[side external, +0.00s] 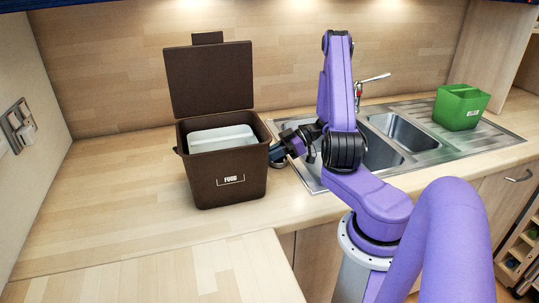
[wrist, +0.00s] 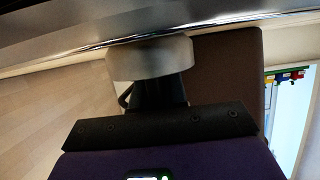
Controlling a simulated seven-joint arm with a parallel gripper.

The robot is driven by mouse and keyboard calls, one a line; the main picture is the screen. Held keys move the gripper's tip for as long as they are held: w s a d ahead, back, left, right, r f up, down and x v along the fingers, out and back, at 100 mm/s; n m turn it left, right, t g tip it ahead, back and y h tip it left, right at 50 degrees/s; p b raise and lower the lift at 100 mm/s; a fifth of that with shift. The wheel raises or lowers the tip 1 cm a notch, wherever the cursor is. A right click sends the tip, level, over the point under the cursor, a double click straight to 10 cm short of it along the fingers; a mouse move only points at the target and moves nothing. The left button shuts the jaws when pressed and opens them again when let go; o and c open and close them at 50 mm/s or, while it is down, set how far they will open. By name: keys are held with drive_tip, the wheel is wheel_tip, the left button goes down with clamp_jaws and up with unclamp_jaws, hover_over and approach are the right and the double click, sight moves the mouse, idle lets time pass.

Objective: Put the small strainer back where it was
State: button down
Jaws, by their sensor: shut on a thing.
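My gripper (side external: 284,149) is low over the worktop, right beside the right wall of the brown food bin and at the left end of the sink unit. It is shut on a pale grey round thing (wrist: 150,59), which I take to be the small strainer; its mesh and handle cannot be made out. In the side view only a small shiny part (side external: 279,163) shows below the gripper, partly hidden by it. In the wrist view the dark fingers (wrist: 158,92) end at the round thing. I cannot tell whether it touches the worktop or sink edge.
The brown food bin (side external: 200,187) stands with its lid (side external: 207,80) open and a white tub (side external: 222,138) inside. The steel sink (side external: 395,130) with its tap (side external: 358,92) lies to the right, with a green caddy (side external: 461,107) beyond. The worktop left of the bin (side external: 110,200) is clear.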

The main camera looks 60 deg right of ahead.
drive_tip(key=c, duration=1.2)
unclamp_jaws()
drive_tip(key=shift+o, duration=0.2)
drive_tip(key=shift+r, duration=0.15)
drive_tip(key=v, duration=1.2)
